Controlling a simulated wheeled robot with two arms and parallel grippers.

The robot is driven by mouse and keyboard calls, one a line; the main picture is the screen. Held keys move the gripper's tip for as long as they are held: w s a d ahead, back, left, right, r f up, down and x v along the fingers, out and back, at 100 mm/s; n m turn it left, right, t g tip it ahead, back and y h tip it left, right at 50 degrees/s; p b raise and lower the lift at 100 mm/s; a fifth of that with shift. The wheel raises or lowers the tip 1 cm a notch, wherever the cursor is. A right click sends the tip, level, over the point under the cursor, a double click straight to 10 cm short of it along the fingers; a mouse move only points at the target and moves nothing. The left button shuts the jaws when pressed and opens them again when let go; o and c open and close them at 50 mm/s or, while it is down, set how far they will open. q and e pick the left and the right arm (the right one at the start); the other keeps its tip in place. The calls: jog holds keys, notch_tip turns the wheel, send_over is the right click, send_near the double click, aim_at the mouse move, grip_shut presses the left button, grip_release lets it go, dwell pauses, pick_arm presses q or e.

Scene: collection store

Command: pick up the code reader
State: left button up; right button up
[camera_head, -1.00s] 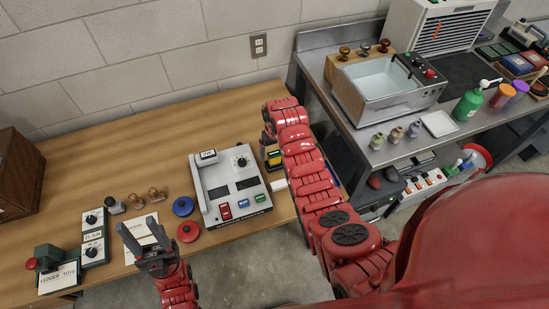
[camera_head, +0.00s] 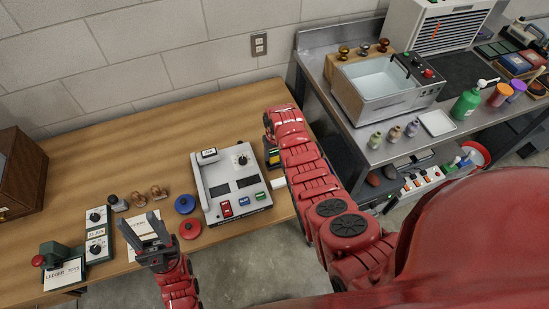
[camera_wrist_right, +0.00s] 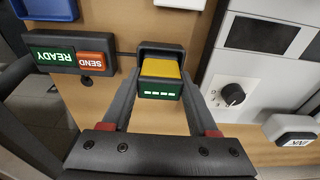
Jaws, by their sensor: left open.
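What I take to be the code reader is a small dark block with a yellow top and a green face with pale dashes (camera_wrist_right: 160,80). In the right wrist view it sits between the fingertips of my right gripper (camera_wrist_right: 160,88), one finger on each side. I cannot tell whether the fingers press on it. In the head view the reader (camera_head: 273,155) is partly hidden by my right arm, to the right of the light console. My left gripper (camera_head: 147,238) is open and empty near the table's front edge, over a paper sheet.
The light console (camera_head: 215,190) stands close beside the reader. A box with READY and SEND labels (camera_wrist_right: 70,60) is near my right gripper. Blue (camera_head: 185,204) and red (camera_head: 190,229) round pieces, stamps and switch boxes lie to the left. The wooden table's back left is clear.

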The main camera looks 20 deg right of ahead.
jog(key=c, duration=0.6)
jog(key=shift+c, duration=0.2)
jog(key=shift+r, duration=0.1)
